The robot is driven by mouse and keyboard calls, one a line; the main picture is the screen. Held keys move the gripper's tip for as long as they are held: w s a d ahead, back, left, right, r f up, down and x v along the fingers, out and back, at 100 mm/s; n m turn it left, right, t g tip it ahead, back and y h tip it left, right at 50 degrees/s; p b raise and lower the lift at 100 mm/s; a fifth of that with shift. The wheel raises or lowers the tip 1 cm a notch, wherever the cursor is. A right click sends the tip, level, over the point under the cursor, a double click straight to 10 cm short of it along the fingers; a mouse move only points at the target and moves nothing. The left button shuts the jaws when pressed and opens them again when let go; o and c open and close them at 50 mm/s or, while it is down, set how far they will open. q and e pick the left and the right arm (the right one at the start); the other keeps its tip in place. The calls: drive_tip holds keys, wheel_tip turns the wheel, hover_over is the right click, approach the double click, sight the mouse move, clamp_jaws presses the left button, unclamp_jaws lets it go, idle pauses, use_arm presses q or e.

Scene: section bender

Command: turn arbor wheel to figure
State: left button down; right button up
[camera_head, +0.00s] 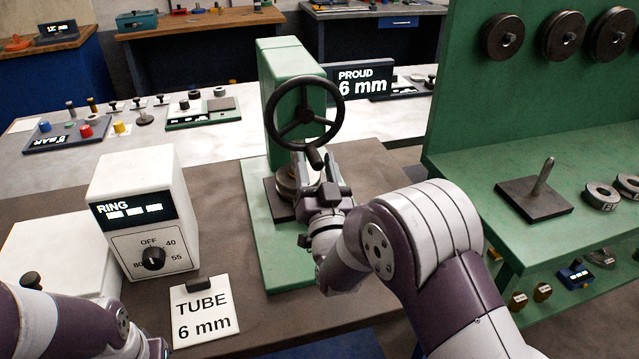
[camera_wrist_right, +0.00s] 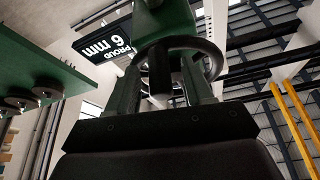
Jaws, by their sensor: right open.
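The black three-spoked arbor wheel (camera_head: 305,116) stands on the front of the green press (camera_head: 284,62). Its handle (camera_head: 316,158) is at the bottom of the rim. The dark display (camera_head: 362,81) behind the press reads "PROUD 6 mm". A white card (camera_head: 204,311) on the bench reads "TUBE 6 mm". My right gripper (camera_head: 314,168) is open just below the wheel. In the right wrist view, the handle (camera_wrist_right: 159,78) appears between its two spread fingers; I cannot tell whether they touch it. My left arm shows at the lower left, its gripper out of frame.
A white ring-heater box (camera_head: 147,217) with a knob stands left of the press. A green rack (camera_head: 515,115) with discs and a spindle plate (camera_head: 525,204) is on the right. Another bench with small parts is behind. Bare brown bench lies between card and press.

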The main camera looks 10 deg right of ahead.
drive_tip(key=b+v, duration=0.2)
drive_tip(key=v, duration=0.9)
drive_tip(key=shift+s, duration=0.2)
